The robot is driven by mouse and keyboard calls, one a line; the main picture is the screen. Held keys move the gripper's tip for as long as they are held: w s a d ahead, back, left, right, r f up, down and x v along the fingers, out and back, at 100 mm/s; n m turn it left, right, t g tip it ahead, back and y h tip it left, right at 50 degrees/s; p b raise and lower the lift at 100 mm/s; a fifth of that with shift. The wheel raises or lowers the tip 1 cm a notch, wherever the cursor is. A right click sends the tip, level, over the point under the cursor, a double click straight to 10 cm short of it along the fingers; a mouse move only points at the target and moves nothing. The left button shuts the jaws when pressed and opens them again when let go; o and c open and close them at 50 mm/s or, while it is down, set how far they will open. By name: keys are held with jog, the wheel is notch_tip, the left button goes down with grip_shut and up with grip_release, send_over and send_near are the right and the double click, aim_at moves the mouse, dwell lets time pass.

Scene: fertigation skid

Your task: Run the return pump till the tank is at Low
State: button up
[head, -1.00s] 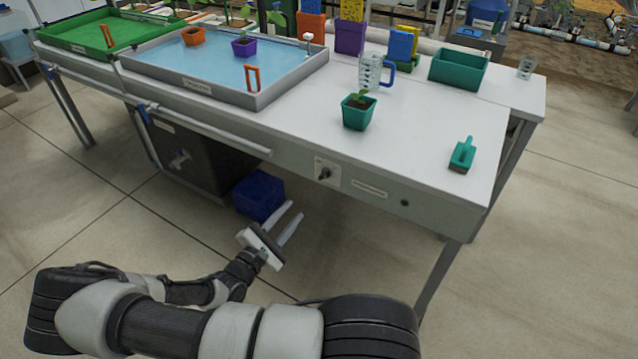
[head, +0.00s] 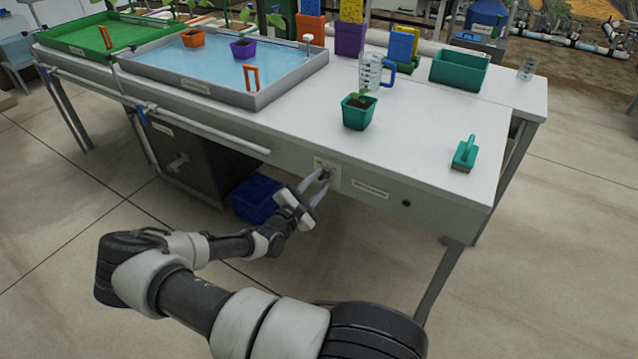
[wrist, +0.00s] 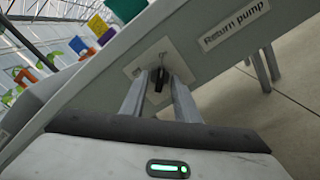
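The return pump switch is a small dark knob (wrist: 157,82) on a pale plate (wrist: 142,62) on the bench's front panel. The label "Return pump" (wrist: 236,26) is beside it in the wrist view. My gripper (head: 323,179) is at the knob, with one finger on each side of it and slim gaps seeming to show; contact is unclear. The knob's pointer direction is hard to read. A grey-rimmed tray (head: 284,93) holds blue water on the bench. A dark box-shaped tank (head: 190,160) with a tap stands below; its level does not show.
A blue crate (head: 255,199) is on the floor under the bench, close to my gripper. On the bench are a potted plant (head: 357,114), a clear jug (head: 371,72), a green brush (head: 465,153) and a green bin (head: 459,74). The floor in front is open.

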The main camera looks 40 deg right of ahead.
grip_shut()
jog(key=shift+n+p, duration=0.3)
jog(key=n+p, duration=0.2)
jog(key=shift+r+n, duration=0.15)
jog(key=shift+n, duration=0.15)
jog(key=n+p, duration=0.2)
jog(key=n, duration=0.1)
jog(key=shift+n, duration=0.3)
jog(key=n+p, duration=0.1)
jog(key=n, duration=0.4)
jog(key=shift+f, duration=0.2)
jog(key=n, duration=0.6)
